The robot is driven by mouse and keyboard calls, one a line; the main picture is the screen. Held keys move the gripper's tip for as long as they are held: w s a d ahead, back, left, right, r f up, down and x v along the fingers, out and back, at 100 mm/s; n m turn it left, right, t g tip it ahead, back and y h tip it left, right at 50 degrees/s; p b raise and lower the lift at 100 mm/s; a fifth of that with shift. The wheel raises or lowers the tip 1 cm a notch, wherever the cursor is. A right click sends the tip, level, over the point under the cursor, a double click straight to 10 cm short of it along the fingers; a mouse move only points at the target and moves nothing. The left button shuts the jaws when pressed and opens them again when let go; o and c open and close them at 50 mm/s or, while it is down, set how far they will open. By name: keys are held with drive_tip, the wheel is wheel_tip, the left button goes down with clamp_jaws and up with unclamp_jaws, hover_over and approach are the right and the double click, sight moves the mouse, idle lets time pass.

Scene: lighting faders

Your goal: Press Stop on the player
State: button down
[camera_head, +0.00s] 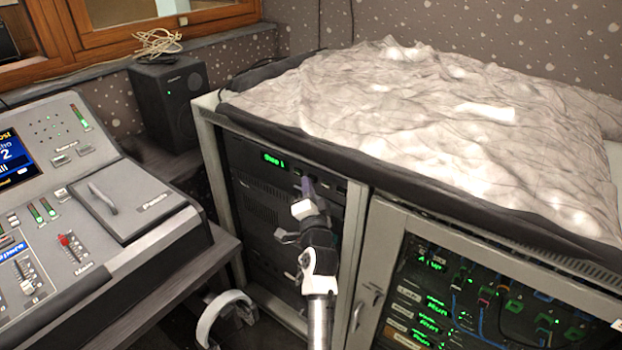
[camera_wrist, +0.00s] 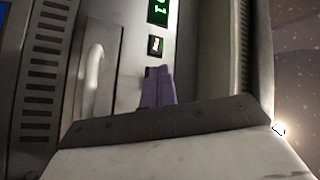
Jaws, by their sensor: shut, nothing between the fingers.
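The player (camera_head: 250,172) is a dark rack unit at the top of the open-fronted left bay of the cabinet. Its lit green display (camera_head: 274,159) shows near its middle, and the display's end also shows at the top of the wrist view (camera_wrist: 157,12). A small square dark button with a pale mark (camera_wrist: 155,46) sits beside the display. My gripper (camera_head: 305,184) is in front of the player, right of the display. In the wrist view its purple fingers (camera_wrist: 158,72) are shut together and empty, tips just below that button. They hide the panel behind them; I cannot tell whether they touch it.
A pale handle (camera_wrist: 95,75) stands out beside the fingers in the wrist view. A glass-fronted rack door (camera_head: 400,260) is to the right. A crumpled pale cover (camera_head: 450,120) lies on the cabinet. The mixing desk (camera_head: 90,200) and a black speaker (camera_head: 170,95) are left.

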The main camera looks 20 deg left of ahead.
drive_tip(key=shift+s+a+p, duration=0.2)
drive_tip(key=shift+s+p, duration=0.2)
drive_tip(key=shift+s, duration=0.15)
drive_tip(key=s+p, duration=0.1)
drive_tip(key=p, duration=0.1)
drive_tip(key=s+a+p, duration=0.1)
drive_tip(key=s+p, duration=0.2)
drive_tip(key=shift+s+a+p, duration=0.35)
drive_tip(key=shift+s+p, duration=0.05)
idle(0.6)
